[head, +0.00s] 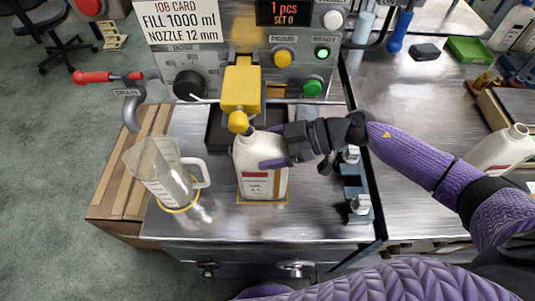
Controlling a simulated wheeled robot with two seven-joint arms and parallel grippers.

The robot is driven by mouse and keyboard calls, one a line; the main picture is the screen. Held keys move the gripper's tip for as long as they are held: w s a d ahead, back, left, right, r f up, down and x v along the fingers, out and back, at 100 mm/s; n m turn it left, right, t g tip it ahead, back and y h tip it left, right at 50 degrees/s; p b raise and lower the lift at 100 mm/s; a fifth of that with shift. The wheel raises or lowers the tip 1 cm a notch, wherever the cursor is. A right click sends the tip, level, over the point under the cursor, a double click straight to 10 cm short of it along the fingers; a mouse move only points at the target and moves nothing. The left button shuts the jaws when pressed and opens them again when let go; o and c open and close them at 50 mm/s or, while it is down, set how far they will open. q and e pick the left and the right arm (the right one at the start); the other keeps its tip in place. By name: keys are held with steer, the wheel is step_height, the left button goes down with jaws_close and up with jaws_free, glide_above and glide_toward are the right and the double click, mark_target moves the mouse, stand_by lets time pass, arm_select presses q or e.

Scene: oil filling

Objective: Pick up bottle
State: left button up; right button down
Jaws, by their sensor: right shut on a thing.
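A white bottle (262,178) with a printed label stands upright on the metal bench, on a yellow-outlined spot under the yellow filling nozzle (240,92). My right gripper (274,150) comes in from the right and is shut on the bottle's upper part. The bottle's mouth is close under the nozzle tip; whether they touch I cannot tell. My left gripper is not in view.
A clear measuring jug (160,172) stands left of the bottle on a yellow ring. The filling machine's panel (285,55) rises behind. Blue clamp blocks (356,190) stand right of the bottle. Another white bottle (500,150) is at far right.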

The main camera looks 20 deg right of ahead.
steer(key=shift+r, duration=0.2)
steer(key=shift+r, duration=0.2)
steer(key=shift+s+a+p, duration=0.1)
steer(key=shift+s+p, duration=0.3)
steer(key=shift+p, duration=0.05)
steer(key=s+a+p, duration=0.2)
steer(key=s, duration=0.6)
steer(key=s+a+p, duration=0.2)
steer(key=s, duration=0.6)
steer(key=shift+s+a+p, duration=0.25)
steer(key=shift+a+p, duration=0.15)
